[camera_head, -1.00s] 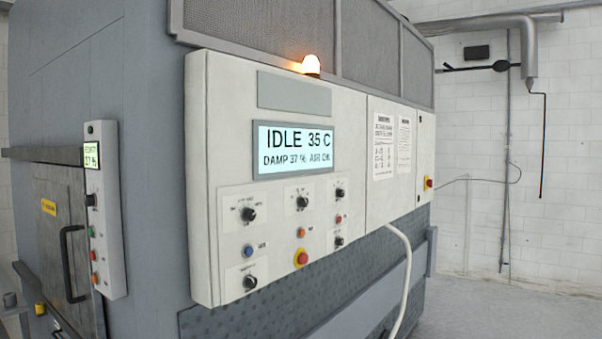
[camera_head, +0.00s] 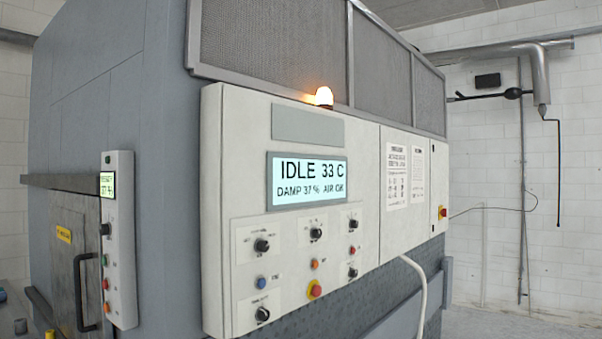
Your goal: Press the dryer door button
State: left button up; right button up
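The dryer is a large grey machine with a door (camera_head: 72,240) at the far left that looks shut, with a black vertical handle (camera_head: 84,290). Beside the door is a narrow white button panel (camera_head: 121,240) with a small green display, a black knob (camera_head: 105,229), a green button (camera_head: 105,260), a red button (camera_head: 106,284) and an orange-red one (camera_head: 107,308) below it. Their labels are too small to read. The main control panel (camera_head: 235,150) on the front has a screen (camera_head: 307,180) reading "IDLE 33 C". Neither of my grippers is in view.
A lit amber lamp (camera_head: 324,97) sits on top. A white hose (camera_head: 420,290) hangs below. Open floor (camera_head: 500,322) lies at the right.

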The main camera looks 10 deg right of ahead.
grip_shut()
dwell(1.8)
